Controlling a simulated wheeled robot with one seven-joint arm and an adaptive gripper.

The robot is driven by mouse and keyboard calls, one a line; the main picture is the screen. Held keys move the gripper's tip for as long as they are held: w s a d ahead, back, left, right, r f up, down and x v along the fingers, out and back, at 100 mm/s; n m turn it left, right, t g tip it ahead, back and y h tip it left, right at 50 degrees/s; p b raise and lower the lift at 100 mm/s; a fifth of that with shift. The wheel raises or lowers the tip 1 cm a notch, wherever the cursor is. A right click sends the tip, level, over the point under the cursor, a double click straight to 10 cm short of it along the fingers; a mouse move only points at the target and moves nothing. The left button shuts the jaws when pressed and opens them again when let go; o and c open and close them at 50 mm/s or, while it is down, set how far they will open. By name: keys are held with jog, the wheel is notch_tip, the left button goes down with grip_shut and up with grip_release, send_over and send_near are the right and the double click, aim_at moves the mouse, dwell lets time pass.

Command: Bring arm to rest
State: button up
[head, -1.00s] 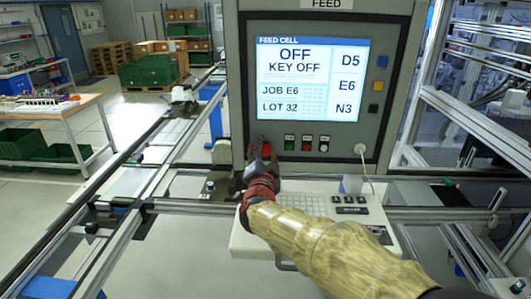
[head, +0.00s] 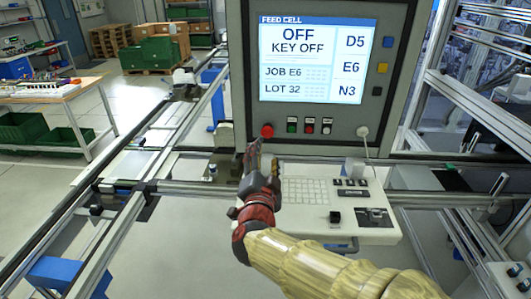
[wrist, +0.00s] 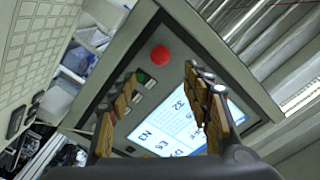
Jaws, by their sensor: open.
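My gripper (head: 262,162) is at the middle of the head view, in front of the lower left part of the feed panel, over the left end of the keyboard shelf. In the wrist view my gripper (wrist: 160,95) has its two fingers spread apart with nothing between them. The panel screen (head: 318,60) reads OFF, KEY OFF, JOB E6 and LOT 32. The red button (head: 267,131) on the panel is just above my fingertips in the head view. In the wrist view the red button (wrist: 161,56) lies beyond the fingers and apart from them.
The keyboard shelf (head: 345,230) juts out below the panel. Metal rails (head: 185,188) cross to the left, and a framed machine (head: 470,100) stands at the right. A cable hangs from a white plug (head: 362,132). A workbench (head: 70,95) and green crates (head: 150,52) are farther back.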

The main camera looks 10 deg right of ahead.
jog(key=s+a+f+n+g+y+b, duration=0.3)
jog(key=s+a+f+n+g+y, duration=0.15)
jog(key=s+n+y, duration=0.45)
jog(key=s+d+f+n+g+h, duration=0.1)
jog(key=s+d+f+g, duration=0.1)
jog(key=s, duration=0.4)
jog(key=s+d+f+n+g+h, duration=0.1)
jog(key=s+d+f+g, duration=0.1)
jog(key=s+f, duration=0.3)
jog(key=s+d+f+n+g+h+b, duration=0.1)
jog(key=s+d+f+n+g, duration=0.1)
jog(key=s, duration=0.7)
jog(key=shift+d+f+g, duration=0.55)
jog(key=shift+d+f, duration=0.1)
jog(key=shift+d, duration=0.5)
jog(key=shift+c, duration=0.4)
